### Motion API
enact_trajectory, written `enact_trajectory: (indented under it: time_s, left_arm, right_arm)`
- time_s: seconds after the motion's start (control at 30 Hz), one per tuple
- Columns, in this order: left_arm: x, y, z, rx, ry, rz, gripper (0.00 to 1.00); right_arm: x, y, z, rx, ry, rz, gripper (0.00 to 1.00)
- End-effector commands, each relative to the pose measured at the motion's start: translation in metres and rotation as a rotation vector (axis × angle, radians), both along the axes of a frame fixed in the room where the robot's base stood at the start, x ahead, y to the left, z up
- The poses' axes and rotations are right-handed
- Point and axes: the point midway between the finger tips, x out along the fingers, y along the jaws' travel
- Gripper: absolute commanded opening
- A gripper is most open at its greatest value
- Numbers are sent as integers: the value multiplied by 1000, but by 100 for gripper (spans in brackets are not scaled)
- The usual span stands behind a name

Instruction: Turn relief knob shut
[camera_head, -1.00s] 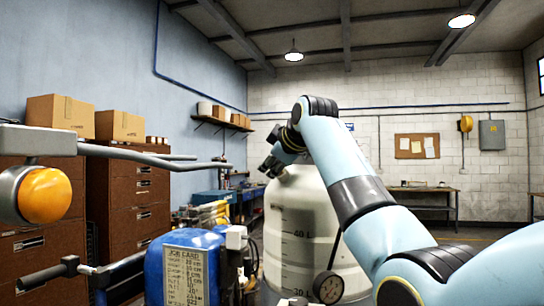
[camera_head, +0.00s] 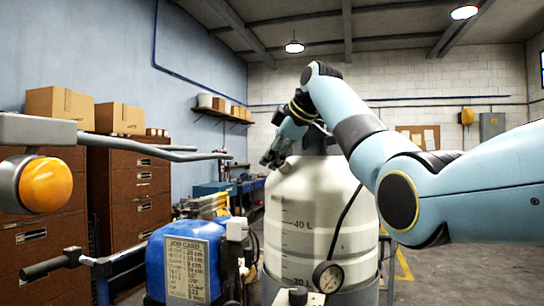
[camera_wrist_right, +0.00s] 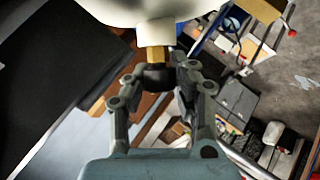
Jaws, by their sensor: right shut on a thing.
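The relief knob (camera_wrist_right: 157,78) is a small dark knob on a brass fitting (camera_wrist_right: 152,54), on a white stub of the tank in the right wrist view. My right gripper (camera_wrist_right: 158,76) is shut on the knob, with a finger on each side. In the head view, the right gripper (camera_head: 272,157) is at the upper left shoulder of the white paint tank (camera_head: 300,210). There the knob is hidden or too small to make out. My left gripper is not in view.
A pressure gauge (camera_head: 327,277) on a black hose hangs at the tank's front. A blue unit with a job card (camera_head: 186,268), a grey handlebar and an orange lamp (camera_head: 45,186) are at the left. Brown drawer cabinets (camera_head: 130,190) line the left wall.

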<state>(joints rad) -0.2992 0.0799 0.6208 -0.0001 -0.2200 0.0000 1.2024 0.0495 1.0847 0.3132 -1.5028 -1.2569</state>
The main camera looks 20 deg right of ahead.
Motion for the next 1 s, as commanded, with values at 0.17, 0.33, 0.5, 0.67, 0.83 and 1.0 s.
enact_trajectory:
  time_s: [0.17,0.33,0.5,0.67,0.83,1.0]
  left_arm:
    - [0,0,0,0,0,0,40]
    - [0,0,0,0,1,0,40]
    - [-1,0,0,0,1,0,40]
    - [-1,1,0,1,2,0,40]
    - [-3,2,0,2,4,0,40]
    - [-2,1,0,1,3,0,40]
  right_arm:
    - [0,0,-3,-1,7,0,0]
    - [0,0,-3,0,6,-1,34]
    - [0,0,-1,-1,3,-1,51]
    - [0,0,-1,0,2,-1,51]
    - [-5,-3,5,0,-1,-2,51]
    - [-26,-11,27,0,-4,-2,51]
